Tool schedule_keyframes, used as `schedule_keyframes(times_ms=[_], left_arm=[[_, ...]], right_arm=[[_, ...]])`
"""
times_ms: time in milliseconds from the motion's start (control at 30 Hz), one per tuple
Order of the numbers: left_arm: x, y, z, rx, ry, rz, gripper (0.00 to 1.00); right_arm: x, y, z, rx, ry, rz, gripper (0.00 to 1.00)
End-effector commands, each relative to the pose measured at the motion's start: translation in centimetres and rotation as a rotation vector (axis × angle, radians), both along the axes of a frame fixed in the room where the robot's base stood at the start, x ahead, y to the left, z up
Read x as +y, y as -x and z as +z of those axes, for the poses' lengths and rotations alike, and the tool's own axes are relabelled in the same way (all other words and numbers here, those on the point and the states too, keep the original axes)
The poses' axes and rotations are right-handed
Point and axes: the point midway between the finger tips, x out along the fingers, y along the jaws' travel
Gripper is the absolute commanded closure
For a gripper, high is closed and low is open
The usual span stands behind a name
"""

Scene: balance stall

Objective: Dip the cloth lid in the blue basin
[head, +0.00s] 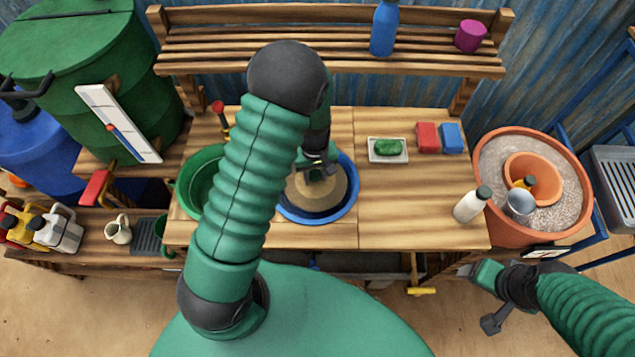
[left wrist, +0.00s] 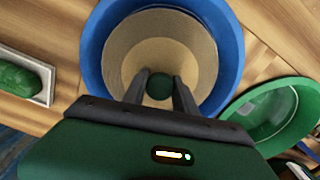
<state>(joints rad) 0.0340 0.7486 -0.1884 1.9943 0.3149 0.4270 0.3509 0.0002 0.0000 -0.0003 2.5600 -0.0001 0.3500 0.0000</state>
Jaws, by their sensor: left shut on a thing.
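The blue basin (head: 350,208) stands on the wooden bench, and its rim also shows in the left wrist view (left wrist: 92,50). The tan, round cloth lid (head: 300,192) lies within the basin's outline; in the left wrist view the lid (left wrist: 125,55) fills most of the opening. My left gripper (head: 318,172) is over the basin, shut on the lid's dark green knob (left wrist: 159,87), with a finger on each side. I cannot tell whether the lid touches water or hangs just above it. My right gripper (head: 490,298) is low at the right, off the bench's front edge; its jaws are unclear.
A green basin (head: 186,196) stands close left of the blue one, partly behind my left arm. A soap dish (head: 388,158), a red sponge (head: 427,137), a blue sponge (head: 452,138) and a white bottle (head: 468,207) are to the right. The bench between is clear.

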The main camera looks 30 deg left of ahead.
Motion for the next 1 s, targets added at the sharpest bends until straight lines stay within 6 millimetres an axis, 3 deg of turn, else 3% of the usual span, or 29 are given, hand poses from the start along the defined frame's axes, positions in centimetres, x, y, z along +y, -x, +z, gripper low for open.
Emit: schedule_keyframes(times_ms=[33,567,1000], left_arm=[[0.0,0.0,1.0,-0.001,-0.001,0.001,0.99],[-0.1,0.0,5.9,-0.001,-0.001,0.0,0.99],[0.0,-0.1,5.9,-0.001,-0.001,0.001,0.99]], right_arm=[[0.0,0.0,0.9,0.0,0.0,0.0,0.28],[0.0,0.0,5.3,0.0,0.0,0.001,0.28],[0.0,0.0,5.3,0.0,0.0,0.0,0.28]])
